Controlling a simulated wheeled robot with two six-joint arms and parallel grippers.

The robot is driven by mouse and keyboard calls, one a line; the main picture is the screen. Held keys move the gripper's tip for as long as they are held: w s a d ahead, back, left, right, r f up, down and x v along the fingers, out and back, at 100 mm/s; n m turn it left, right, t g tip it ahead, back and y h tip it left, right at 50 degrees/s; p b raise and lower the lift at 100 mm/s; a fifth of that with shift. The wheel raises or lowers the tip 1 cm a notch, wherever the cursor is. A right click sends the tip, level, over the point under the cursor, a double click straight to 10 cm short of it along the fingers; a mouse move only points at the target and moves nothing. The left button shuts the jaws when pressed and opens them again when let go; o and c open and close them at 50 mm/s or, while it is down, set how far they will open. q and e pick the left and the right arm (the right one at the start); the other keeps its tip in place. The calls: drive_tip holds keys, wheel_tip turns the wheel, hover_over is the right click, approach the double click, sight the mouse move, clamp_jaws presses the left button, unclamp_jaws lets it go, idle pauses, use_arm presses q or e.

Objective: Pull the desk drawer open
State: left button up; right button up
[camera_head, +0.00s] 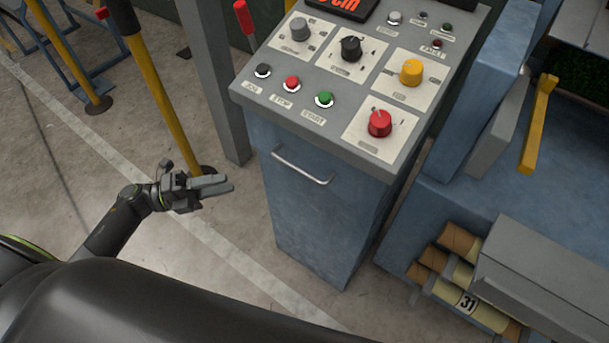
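The desk is a blue-grey control stand (320,225) with a sloped grey panel on top. A silver bar handle (302,166) sits high on its front face, under the panel. I see no gap around a drawer front, and the front looks closed. My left gripper (230,182) is left of the stand, pointing right toward it. Its two fingers look slightly apart, with nothing between them. It is clear of the handle and not touching it. My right gripper is not in view.
The panel carries a red knob (380,123), a yellow knob (411,72) and several buttons. A yellow post (160,95) and a grey post (217,85) stand behind my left gripper. Rolls (470,300) lie at lower right. Floor before the stand is clear.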

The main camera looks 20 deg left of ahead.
sight(296, 167)
use_arm(q)
drive_tip(key=p+x, duration=0.4)
drive_tip(key=x, duration=1.3)
drive_tip(key=shift+d, duration=0.15)
clamp_jaws()
